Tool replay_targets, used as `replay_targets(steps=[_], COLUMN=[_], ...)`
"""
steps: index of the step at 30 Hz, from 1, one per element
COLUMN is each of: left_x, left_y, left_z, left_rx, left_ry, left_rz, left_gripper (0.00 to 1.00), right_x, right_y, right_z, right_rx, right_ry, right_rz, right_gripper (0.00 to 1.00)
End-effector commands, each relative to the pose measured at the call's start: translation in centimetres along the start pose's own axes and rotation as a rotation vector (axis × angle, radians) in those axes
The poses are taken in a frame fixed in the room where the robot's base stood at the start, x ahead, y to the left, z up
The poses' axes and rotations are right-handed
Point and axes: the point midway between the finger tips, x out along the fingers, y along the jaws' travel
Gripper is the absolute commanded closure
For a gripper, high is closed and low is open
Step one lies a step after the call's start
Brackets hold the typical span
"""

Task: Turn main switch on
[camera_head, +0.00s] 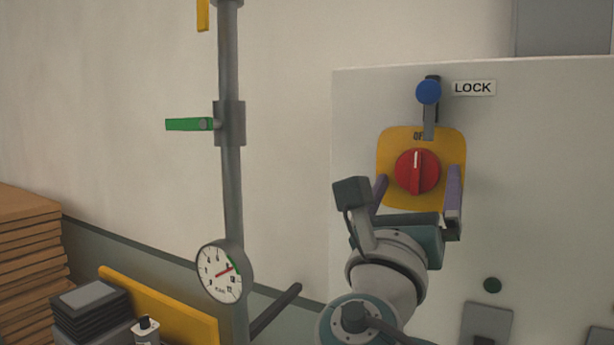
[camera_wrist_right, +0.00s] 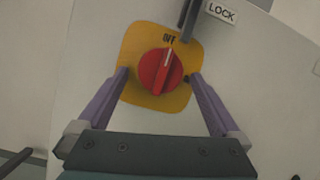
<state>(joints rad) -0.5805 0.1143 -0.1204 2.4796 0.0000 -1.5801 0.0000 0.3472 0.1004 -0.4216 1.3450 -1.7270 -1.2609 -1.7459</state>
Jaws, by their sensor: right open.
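The main switch is a round red knob (camera_head: 417,171) on a yellow plate (camera_head: 394,143) fixed to the pale cabinet. Its white mark points up at the word OFF. In the right wrist view the red knob (camera_wrist_right: 160,72) sits between and a little beyond the purple fingers. My right gripper (camera_head: 418,185) is open, with one finger on each side of the knob; in the head view the fingers overlap the lower plate. I see a gap between each finger and the knob in the wrist view (camera_wrist_right: 160,84). My left gripper is not in view.
A blue-knobbed lever (camera_head: 428,92) beside a LOCK label (camera_head: 474,88) is just above the yellow plate. A grey pipe with a green handle (camera_head: 189,124) and a gauge (camera_head: 222,272) stands to the left. Stacked boards (camera_head: 28,265) are at the far left.

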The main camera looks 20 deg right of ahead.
Motion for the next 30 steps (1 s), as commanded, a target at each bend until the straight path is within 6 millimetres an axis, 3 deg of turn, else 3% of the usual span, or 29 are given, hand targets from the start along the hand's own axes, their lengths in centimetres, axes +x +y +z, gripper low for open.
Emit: replay_targets(steps=[3, 25, 30], left_x=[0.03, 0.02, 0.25], left_y=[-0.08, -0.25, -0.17], left_z=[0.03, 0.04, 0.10], left_rx=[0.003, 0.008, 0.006], left_ry=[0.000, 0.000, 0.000], left_rz=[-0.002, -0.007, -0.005], left_gripper=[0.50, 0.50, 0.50], right_x=[-0.03, -0.07, -0.11], right_y=[0.00, 0.00, 0.03], right_z=[-0.03, -0.01, -0.08], right_rx=[0.000, 0.000, 0.008], right_ry=[0.000, 0.000, 0.001], right_rz=[0.000, 0.000, -0.004], right_gripper=[0.02, 0.84, 0.84])
